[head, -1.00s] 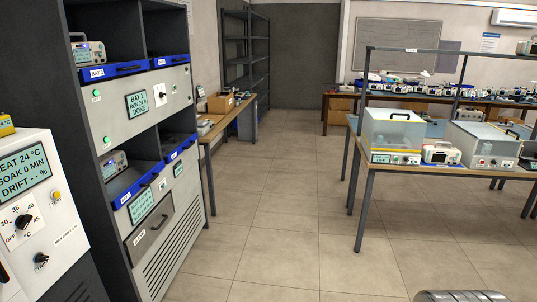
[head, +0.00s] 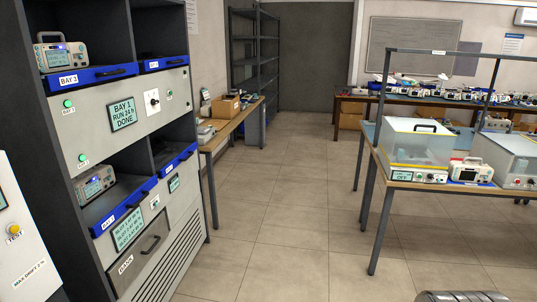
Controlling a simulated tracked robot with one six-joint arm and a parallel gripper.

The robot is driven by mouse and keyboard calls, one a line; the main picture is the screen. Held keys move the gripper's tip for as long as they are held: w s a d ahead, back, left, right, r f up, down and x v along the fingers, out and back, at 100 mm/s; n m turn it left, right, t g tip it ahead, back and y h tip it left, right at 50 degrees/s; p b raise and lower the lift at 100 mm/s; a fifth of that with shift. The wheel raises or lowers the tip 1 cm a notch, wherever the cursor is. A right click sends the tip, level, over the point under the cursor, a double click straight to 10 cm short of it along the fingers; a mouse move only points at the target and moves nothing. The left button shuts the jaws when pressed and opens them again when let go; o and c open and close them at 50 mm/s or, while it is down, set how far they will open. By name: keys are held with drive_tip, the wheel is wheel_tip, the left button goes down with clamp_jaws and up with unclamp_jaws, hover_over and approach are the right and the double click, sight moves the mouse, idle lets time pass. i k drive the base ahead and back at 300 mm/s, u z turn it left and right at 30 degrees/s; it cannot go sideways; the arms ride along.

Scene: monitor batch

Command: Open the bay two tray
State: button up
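A dark rack stands at the left with blue-fronted trays in its open bays. An upper right tray (head: 164,63) has a white label too small to read. A lower left tray (head: 123,206) holds another monitor; its label is not clear. A lower right tray (head: 176,158) sits in a dark bay. All have dark handles. I cannot tell by label which one is bay two.
A white panel with a TEST button (head: 14,230) stands close at the left edge. A side table (head: 230,125) adjoins the rack. At the right is a wooden-topped bench (head: 400,183) with clear-lidded boxes. The tiled floor (head: 285,225) between them is clear.

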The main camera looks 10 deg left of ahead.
sight(166, 162)
drive_tip(key=u, duration=0.2)
drive_tip(key=i, duration=1.45)
drive_tip(key=u, duration=0.6)
drive_tip(key=i, duration=0.8)
drive_tip(key=u, duration=0.7)
drive_tip(key=i, duration=0.85)
drive_tip(key=u, duration=0.55)
drive_tip(key=i, duration=0.65)
drive_tip(key=u, duration=0.25)
